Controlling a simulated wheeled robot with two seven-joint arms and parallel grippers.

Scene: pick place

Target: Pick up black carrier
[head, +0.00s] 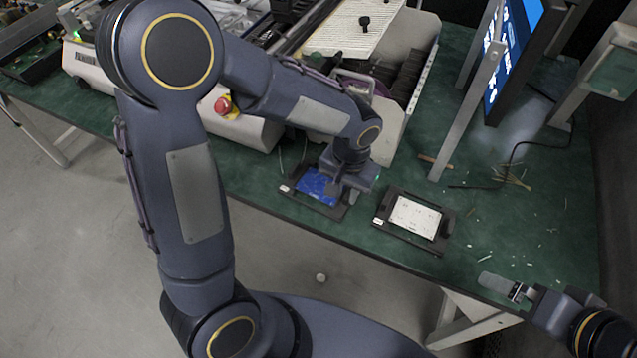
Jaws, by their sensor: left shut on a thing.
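A black carrier (332,211) with a blue panel (312,184) in it is at the middle of the green table, near its front edge. My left gripper (337,190) comes down over its right side and is shut on it; the gripper body hides that side, and I cannot tell whether the carrier is clear of the table. A second black carrier (404,234) with a white panel (415,217) lies just to the right, apart from the gripper. My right gripper (505,287) is at the lower right by the table's front edge, away from both carriers; its jaw opening is unclear.
A white machine (255,132) with a red button (223,105) and a rack of dark slots (407,77) stand behind the carriers. A metal post (467,110) and a screen (510,60) stand at the back right. Loose scraps (515,178) and a cable lie on the right; the right front is mostly clear.

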